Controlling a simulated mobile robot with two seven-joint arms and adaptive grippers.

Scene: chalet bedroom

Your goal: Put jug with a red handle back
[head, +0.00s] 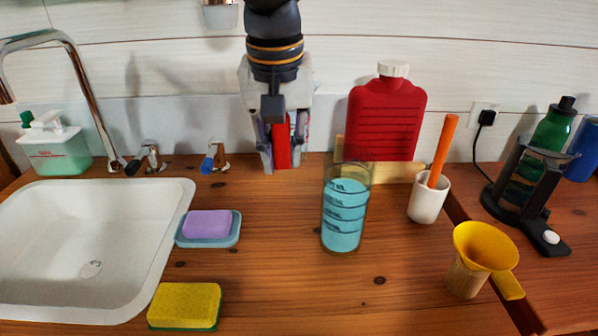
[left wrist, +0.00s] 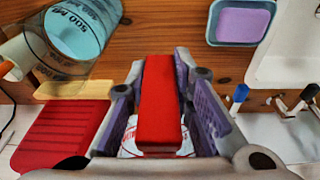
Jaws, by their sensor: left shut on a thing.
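My left gripper (head: 281,152) points down near the back wall, between the taps and the red bottle. It is shut on the red handle (left wrist: 160,105) of the jug, which lies between its two fingers in the left wrist view. The red handle also shows between the fingers in the head view (head: 283,148). A little of the jug's white body (left wrist: 130,140) with red markings shows below the handle. The gripper hides most of the jug, and I cannot tell whether its base touches the counter. My right gripper is in neither view.
A clear measuring glass of blue liquid (head: 344,225) stands front right of the gripper. A red flat bottle (head: 385,120) is at its right. A soap dish (head: 236,236), yellow sponge (head: 184,304) and sink (head: 90,235) lie left. The front middle counter (head: 270,270) is clear.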

